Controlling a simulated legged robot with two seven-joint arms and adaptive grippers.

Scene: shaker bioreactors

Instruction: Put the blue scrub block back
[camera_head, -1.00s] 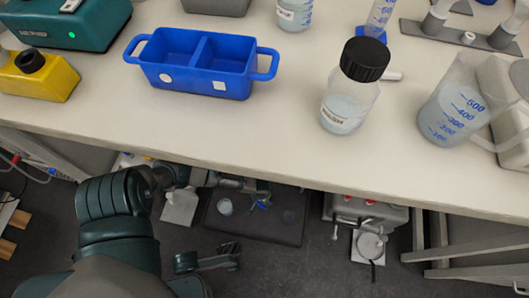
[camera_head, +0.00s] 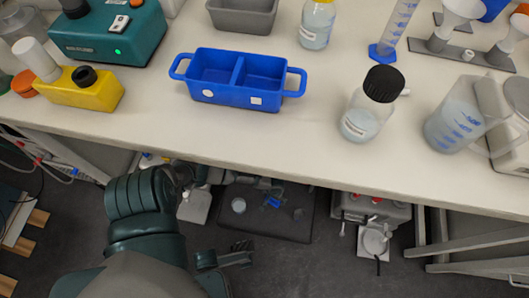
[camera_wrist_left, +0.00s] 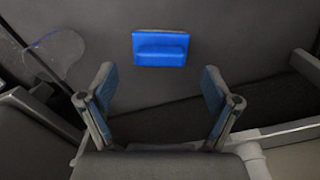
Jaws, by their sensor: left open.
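The blue scrub block (camera_wrist_left: 160,48) lies on a dark surface in the left wrist view, apart from and beyond my left gripper (camera_wrist_left: 158,76). The block has a raised ridge along it. The two fingers are spread wide with nothing between them. In the head view my left gripper (camera_head: 238,256) is low, in front of the bench. A small blue thing (camera_head: 273,202), likely the block, shows on a dark mat (camera_head: 296,222) below the bench edge. A blue two-part caddy (camera_head: 207,92) stands on the bench, both compartments looking empty. My right gripper is not in view.
The bench (camera_head: 200,128) holds a yellow container (camera_head: 85,92), a teal device (camera_head: 112,40), a black-capped bottle (camera_head: 362,118) and a beaker (camera_head: 455,118). Its front edge lies above my left gripper in the picture. The bench front before the caddy is clear.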

